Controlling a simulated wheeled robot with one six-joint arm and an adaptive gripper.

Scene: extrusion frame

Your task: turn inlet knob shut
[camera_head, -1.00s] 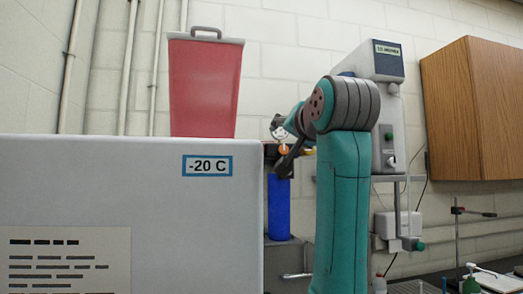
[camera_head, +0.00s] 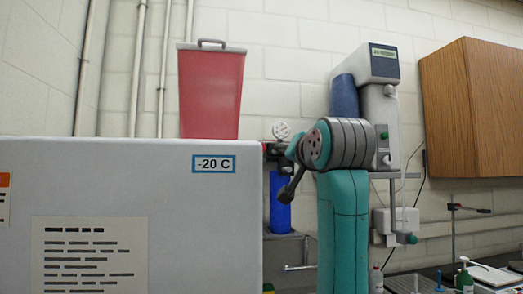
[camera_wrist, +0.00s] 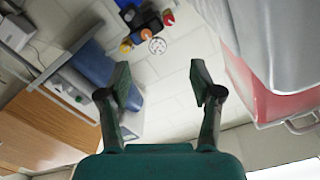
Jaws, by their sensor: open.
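A filter unit with a blue housing (camera_head: 280,205) and a round white gauge (camera_head: 281,130) stands right of the freezer. In the wrist view, the unit has an orange-yellow knob (camera_wrist: 125,48) on one side of the gauge (camera_wrist: 157,46) and a red knob (camera_wrist: 168,18) on the other. No label shows which knob is the inlet. My gripper (camera_wrist: 160,80) is open and empty, with the knobs beyond its fingertips, apart from them. In the head view a dark finger of my gripper (camera_head: 290,190) shows in front of the blue housing. My arm hides the unit's right side there.
The white freezer (camera_head: 140,210) marked -20 C fills the lower left, with a red bin (camera_head: 210,95) on top. A white wall-mounted apparatus (camera_head: 380,110) with a blue cylinder (camera_head: 345,97) stands behind my arm. A wooden cabinet (camera_head: 475,105) hangs at right.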

